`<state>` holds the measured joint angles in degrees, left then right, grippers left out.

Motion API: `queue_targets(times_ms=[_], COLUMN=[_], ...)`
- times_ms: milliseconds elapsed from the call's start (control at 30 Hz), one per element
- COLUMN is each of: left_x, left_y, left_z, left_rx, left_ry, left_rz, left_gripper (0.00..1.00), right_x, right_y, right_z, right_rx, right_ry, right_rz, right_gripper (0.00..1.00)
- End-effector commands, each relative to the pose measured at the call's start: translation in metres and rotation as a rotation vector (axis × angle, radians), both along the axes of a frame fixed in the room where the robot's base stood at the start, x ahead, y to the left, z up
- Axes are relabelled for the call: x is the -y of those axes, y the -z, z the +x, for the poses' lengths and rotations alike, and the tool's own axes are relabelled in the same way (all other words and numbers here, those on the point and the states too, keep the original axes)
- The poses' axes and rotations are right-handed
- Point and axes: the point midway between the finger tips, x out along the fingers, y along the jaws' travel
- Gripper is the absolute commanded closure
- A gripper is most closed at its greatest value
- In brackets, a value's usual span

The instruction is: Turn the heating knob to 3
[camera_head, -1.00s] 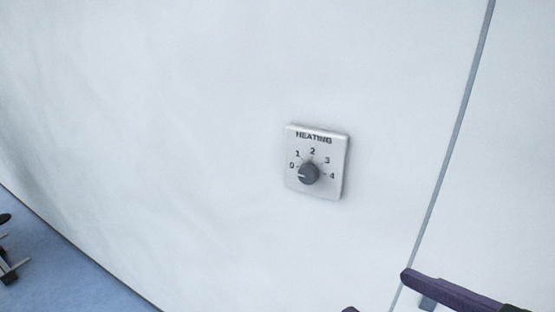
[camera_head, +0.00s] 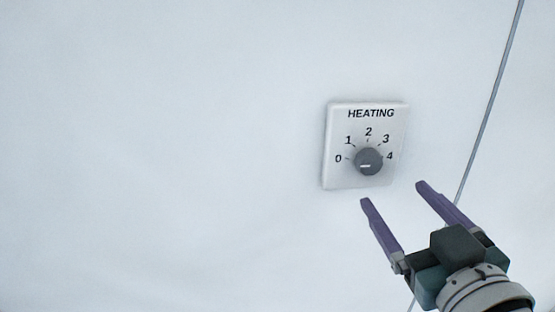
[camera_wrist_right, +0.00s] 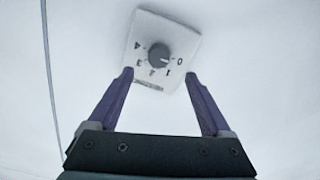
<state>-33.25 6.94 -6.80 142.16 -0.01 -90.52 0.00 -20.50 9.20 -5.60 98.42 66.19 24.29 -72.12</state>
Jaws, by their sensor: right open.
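The heating knob (camera_head: 368,161) is a round dark grey dial on a white square plate (camera_head: 340,174) on the wall. The plate is marked HEATING and carries the numbers 0 to 4 in an arc. The knob's white pointer mark is on its left side, toward the 0. My right gripper (camera_head: 392,192) is open and empty, below and a little right of the knob, not touching it. In the right wrist view the knob (camera_wrist_right: 158,55) shows upside down, beyond and between the two purple fingers (camera_wrist_right: 158,76). My left gripper is not in view.
The white wall (camera_head: 160,150) is plain and clear around the plate. A thin grey seam (camera_head: 490,100) runs down the wall at the right, passing behind my right gripper.

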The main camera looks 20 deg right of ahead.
Motion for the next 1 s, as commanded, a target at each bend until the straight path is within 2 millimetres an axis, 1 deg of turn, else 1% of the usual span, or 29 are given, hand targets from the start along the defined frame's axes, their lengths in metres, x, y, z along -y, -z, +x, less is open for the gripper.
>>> queue_targets(times_ms=[100, 300, 400, 500, 667, 900, 933, 1000], left_x=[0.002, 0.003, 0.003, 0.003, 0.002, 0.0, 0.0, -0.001], left_y=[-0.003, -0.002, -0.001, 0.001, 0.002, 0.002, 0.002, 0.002], left_z=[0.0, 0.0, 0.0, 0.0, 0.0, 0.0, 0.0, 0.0], left_rx=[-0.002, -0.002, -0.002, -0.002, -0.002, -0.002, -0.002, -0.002], left_ry=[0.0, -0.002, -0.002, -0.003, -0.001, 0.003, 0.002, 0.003], left_rz=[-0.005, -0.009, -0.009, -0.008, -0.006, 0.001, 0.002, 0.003], left_gripper=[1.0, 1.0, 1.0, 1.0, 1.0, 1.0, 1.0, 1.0], right_x=[0.004, 0.012, 0.016, 0.018, 0.02, 0.021, 0.021, 0.021], right_y=[-0.003, -0.002, -0.002, -0.001, -0.001, -0.001, -0.001, -0.001], right_z=[0.018, 0.055, 0.07, 0.081, 0.089, 0.089, 0.089, 0.089], right_rx=[0.003, 0.003, 0.002, 0.001, 0.0, -0.001, 0.0, 0.0], right_ry=[-0.001, -0.004, -0.003, -0.004, -0.004, -0.004, -0.004, -0.004], right_rz=[-0.002, -0.001, -0.002, 0.0, 0.001, 0.001, 0.001, 0.001], right_gripper=[0.17, 0.17, 0.17, 0.17, 0.17, 0.17, 0.18, 0.26])
